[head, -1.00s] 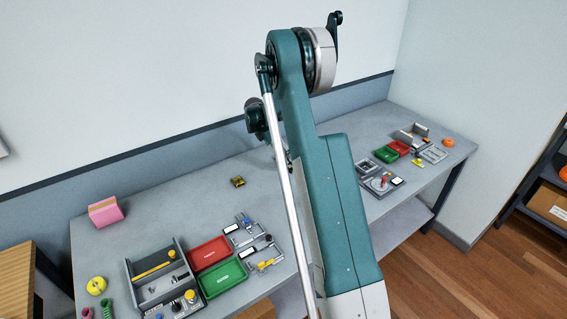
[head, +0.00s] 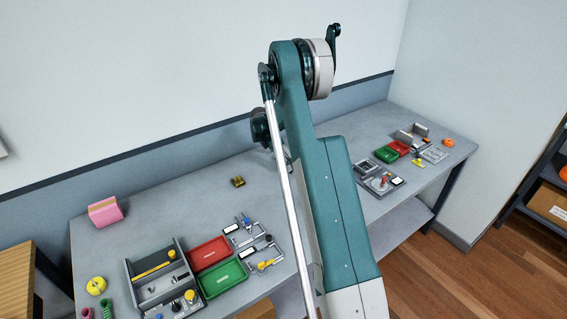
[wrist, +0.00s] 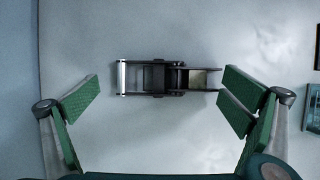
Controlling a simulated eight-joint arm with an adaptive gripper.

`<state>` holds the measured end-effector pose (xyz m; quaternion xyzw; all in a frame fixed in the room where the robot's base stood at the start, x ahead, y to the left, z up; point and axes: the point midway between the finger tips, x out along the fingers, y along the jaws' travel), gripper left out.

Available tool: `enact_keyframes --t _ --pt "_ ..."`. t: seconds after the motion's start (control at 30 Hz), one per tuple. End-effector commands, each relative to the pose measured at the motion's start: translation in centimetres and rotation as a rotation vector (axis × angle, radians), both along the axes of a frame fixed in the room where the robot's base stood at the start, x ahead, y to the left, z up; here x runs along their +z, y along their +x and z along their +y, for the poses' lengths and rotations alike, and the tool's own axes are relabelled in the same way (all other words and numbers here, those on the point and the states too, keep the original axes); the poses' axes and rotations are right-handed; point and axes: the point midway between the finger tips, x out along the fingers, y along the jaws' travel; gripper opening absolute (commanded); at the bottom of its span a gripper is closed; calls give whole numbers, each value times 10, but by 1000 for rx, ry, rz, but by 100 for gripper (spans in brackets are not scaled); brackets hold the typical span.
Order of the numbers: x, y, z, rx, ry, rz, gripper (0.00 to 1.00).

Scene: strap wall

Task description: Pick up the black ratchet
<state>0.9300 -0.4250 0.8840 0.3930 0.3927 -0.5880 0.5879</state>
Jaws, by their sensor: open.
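In the wrist view the black ratchet (wrist: 160,77) lies across the middle against a pale surface. It has a dark frame with a bright metal bar at its left end and a lighter brownish part near its right end. My gripper (wrist: 158,88) is open, its green-padded fingers apart on the left and right of the ratchet. The right finger's tip appears close to the ratchet's right end; the left one shows a wider gap. I cannot tell the depth between them. In the head view my arm hides the gripper.
In the head view a grey workbench (head: 150,208) holds a small dark yellowish object (head: 238,181), a pink block (head: 105,212), a red tray (head: 209,252), a green tray (head: 222,277) and a grey box (head: 158,262). More small trays stand at the right end.

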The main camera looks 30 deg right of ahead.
Motion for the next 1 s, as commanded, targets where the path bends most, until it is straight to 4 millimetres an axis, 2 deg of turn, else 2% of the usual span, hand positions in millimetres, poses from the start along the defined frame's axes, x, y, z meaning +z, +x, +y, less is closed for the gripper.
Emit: enact_keyframes --t 0.37,0.6,1.0 --pt "0 0 0 0 0 0 100" --pt "0 0 0 0 0 0 70" --pt "4 0 0 0 0 0 68"
